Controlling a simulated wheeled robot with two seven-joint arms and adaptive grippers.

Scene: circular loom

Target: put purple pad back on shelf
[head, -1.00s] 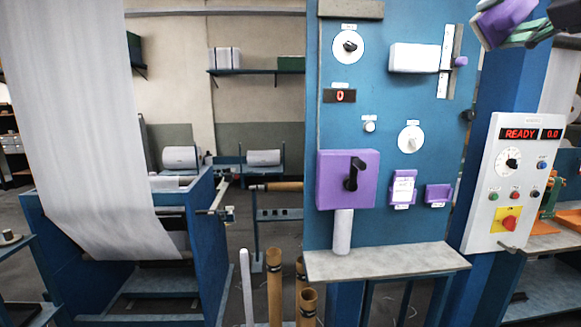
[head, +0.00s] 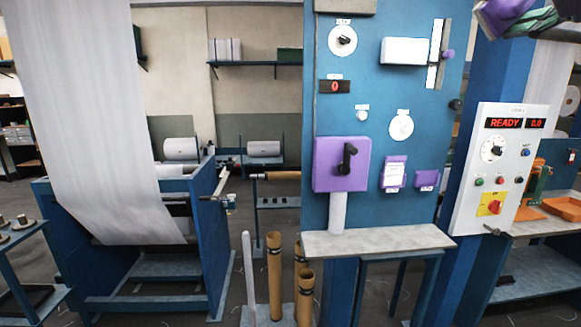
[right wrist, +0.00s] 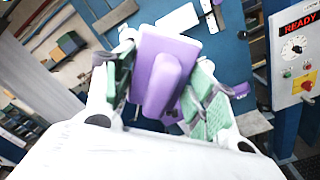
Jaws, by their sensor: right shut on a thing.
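The purple pad (right wrist: 163,72), a block with a raised bar, is between the green-padded fingers of my right gripper (right wrist: 168,88) in the right wrist view. The gripper is shut on it. In the head view, part of the pad (head: 503,12) and my right gripper (head: 532,22) show at the top right corner, cut off by the edge. A grey-topped shelf (head: 385,240) juts out below the blue panel, and its top looks bare. A wall shelf (head: 262,64) at the back holds white and green boxes. My left gripper is not in view.
The blue panel (head: 390,75) carries dials, a purple lever box (head: 330,165) and small purple holders (head: 394,174). A white control box (head: 492,165) reads READY. Brown tubes (head: 274,275) stand in front. A white web (head: 90,110) runs down into a blue machine at left.

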